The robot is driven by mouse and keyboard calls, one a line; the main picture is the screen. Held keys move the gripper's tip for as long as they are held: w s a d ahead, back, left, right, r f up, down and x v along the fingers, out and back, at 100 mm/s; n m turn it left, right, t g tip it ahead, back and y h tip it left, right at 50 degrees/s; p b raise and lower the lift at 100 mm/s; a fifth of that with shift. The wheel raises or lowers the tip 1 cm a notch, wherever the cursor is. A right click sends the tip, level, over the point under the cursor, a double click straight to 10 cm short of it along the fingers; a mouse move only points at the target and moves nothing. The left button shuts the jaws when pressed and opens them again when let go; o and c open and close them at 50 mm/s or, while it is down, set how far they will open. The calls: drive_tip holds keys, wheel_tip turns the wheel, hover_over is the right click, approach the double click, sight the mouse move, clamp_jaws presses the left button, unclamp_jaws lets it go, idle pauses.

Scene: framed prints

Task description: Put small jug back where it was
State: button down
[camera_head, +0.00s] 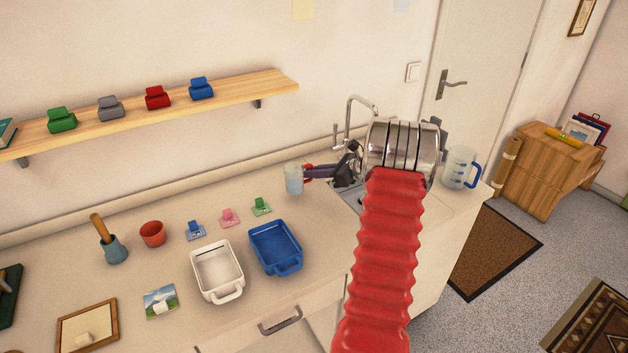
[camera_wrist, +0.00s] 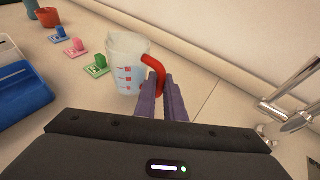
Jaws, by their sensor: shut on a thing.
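The small jug (camera_head: 293,179) is clear with a red handle and stands upright at the back of the counter, left of the sink. In the wrist view the small jug (camera_wrist: 126,62) shows red measuring marks on its side. My gripper (camera_head: 309,173) reaches it from the right, with its purple fingers shut on the red handle. In the wrist view my gripper (camera_wrist: 160,85) has a finger on each side of the handle. I cannot tell whether the jug's base touches the counter.
Green (camera_head: 261,206), pink (camera_head: 230,217) and blue (camera_head: 195,230) clips lie left of the jug. A blue dish (camera_head: 276,248) and a white dish (camera_head: 217,271) stand in front. A larger jug with a blue handle (camera_head: 458,168) stands right of the sink. A tap (camera_head: 348,120) rises behind my arm.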

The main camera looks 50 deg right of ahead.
drive_tip(key=shift+f, duration=1.55)
drive_tip(key=shift+f, duration=0.15)
drive_tip(key=c, duration=1.8)
unclamp_jaws()
drive_tip(key=shift+c, duration=0.2)
drive_tip(key=v, duration=1.2)
drive_tip(key=shift+s, duration=0.1)
drive_tip(key=shift+a, duration=0.1)
